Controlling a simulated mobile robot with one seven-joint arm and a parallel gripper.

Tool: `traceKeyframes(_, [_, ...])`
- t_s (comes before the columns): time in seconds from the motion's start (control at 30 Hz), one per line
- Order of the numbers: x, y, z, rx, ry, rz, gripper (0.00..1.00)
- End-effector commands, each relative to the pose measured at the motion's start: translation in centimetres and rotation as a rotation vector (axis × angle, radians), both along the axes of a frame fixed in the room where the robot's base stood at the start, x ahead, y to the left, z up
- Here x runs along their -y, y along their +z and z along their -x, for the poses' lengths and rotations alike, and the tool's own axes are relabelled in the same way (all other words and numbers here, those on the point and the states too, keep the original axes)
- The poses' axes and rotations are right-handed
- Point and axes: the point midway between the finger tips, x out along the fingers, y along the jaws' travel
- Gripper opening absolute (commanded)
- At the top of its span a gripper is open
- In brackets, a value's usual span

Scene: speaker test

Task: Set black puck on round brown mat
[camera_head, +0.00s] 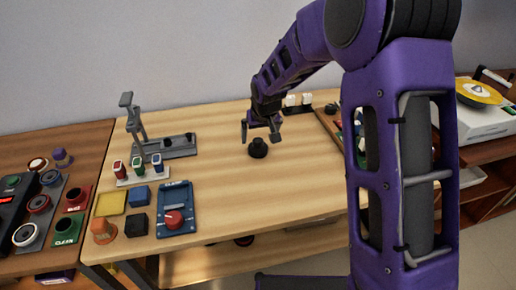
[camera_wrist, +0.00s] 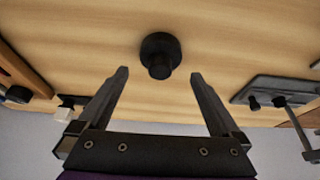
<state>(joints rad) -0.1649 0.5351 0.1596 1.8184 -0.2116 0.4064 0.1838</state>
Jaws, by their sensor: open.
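A black puck (camera_head: 258,148), round with a narrower knob on top, stands on the light wooden table. It also shows in the wrist view (camera_wrist: 160,52), just beyond the fingertips and roughly centred between them. My gripper (camera_head: 259,134) is open and empty, pointing down above and slightly behind the puck in the head view. Its two fingers are spread wide in the wrist view (camera_wrist: 159,75), and neither touches the puck. I cannot make out a round brown mat for certain in either view; part of the table is hidden behind my arm.
A grey stand (camera_head: 177,146), coloured bottles on a rack (camera_head: 138,169), small blocks (camera_head: 138,195) and a blue box with a red knob (camera_head: 172,208) occupy the table's left. A side table (camera_head: 30,255) holds buttons. The table's front middle (camera_head: 270,195) is clear.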

Motion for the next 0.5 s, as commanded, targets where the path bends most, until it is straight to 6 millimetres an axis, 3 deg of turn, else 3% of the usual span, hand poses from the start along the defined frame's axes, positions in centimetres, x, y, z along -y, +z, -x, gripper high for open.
traceKeyframes(0.2, [-0.4,-3.3,-1.2,-0.003,0.000,0.001,1.00])
traceKeyframes(0.5, [-0.5,-3.8,-1.6,-0.001,0.000,0.000,1.00])
